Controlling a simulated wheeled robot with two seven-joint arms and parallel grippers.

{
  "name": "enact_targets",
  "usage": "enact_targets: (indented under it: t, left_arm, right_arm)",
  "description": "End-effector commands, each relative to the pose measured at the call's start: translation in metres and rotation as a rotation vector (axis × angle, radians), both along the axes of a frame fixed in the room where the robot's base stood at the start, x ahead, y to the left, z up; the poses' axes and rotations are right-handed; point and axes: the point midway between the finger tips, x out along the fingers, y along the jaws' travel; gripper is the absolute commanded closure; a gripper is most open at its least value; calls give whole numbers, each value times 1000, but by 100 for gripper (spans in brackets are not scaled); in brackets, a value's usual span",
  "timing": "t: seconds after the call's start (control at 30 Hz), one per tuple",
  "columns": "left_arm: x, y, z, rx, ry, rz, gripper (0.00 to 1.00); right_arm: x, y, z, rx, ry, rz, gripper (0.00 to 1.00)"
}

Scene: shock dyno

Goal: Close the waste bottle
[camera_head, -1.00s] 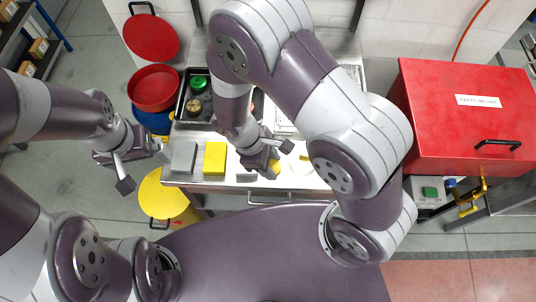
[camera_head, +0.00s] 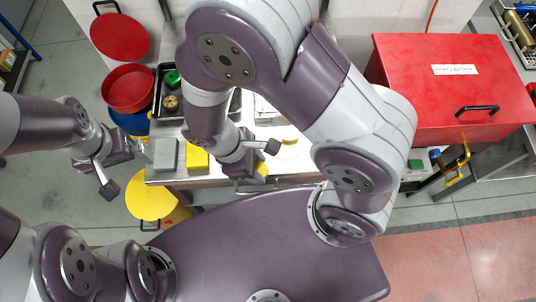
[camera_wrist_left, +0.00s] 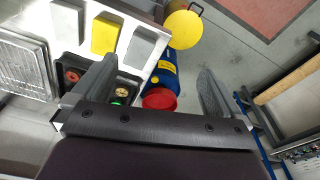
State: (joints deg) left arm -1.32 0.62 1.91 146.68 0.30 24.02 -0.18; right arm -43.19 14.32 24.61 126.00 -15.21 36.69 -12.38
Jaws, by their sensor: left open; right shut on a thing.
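I cannot clearly pick out the waste bottle. A black tray (camera_head: 158,100) on the bench holds a green-topped item (camera_head: 172,78) and a brass-coloured part (camera_head: 171,103). My right gripper (camera_head: 257,167) is over the bench's front edge, shut on a small yellow thing (camera_head: 262,170) mostly hidden by its jaws. My left gripper (camera_head: 125,171) is open and empty, left of the bench front.
A grey block (camera_head: 165,154) and a yellow block (camera_head: 197,157) lie at the bench front. A yellow can (camera_head: 150,195) stands on the floor before the bench. A red parts washer (camera_head: 430,90) is at the right. My right arm hides much of the bench.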

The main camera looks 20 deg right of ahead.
Motion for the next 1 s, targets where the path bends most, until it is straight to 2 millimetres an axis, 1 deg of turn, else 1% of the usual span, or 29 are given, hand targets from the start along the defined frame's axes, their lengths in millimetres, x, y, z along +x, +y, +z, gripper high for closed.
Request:
enact_targets:
  t: [0.07,0.1,0.17,0.2,0.27,0.3,0.37,0.4,0.5,0.6,0.63,0.73,0.93,0.97,1.0]
  left_arm:
    - [0,0,0,0,0,0,0]
    - [0,0,-1,0,0,0,0]
    - [0,0,-1,0,0,0,0]
    - [0,0,-1,0,0,0,0]
    - [0,0,-1,0,0,0,0]
    - [0,0,-2,0,0,0,0]
    - [0,0,-2,0,0,0,0]
    - [0,0,-2,0,0,0,0]
    - [0,0,-2,0,0,0,0]
    - [0,0,-2,0,0,0,0]
    - [0,0,-2,0,0,0,0]
    - [0,0,-2,0,0,0,0]
    - [0,0,-2,0,0,0,0]
    - [0,0,-2,0,0,0,10]
    - [0,0,-2,0,0,0,23]
  right_arm:
    - [24,6,1,10,-3,33,83]
    - [41,7,0,15,-5,41,83]
    - [69,5,-1,17,-10,39,83]
    - [88,0,-3,17,-13,27,83]
    - [115,-12,-7,15,-19,-3,83]
    - [131,-23,-10,13,-21,-29,83]
    - [151,-42,-15,9,-24,-76,83]
    - [162,-54,-19,5,-25,-107,83]
    - [177,-84,-28,-2,-20,-184,83]
    - [182,-104,-34,-6,-14,-237,83]
    - [182,-108,-35,-6,-13,-247,83]
    - [183,-113,-37,-7,-11,-262,83]
    - [183,-113,-37,-7,-12,-261,83]
    - [183,-113,-37,-7,-12,-261,83]
    - [183,-113,-36,-7,-11,-263,83]
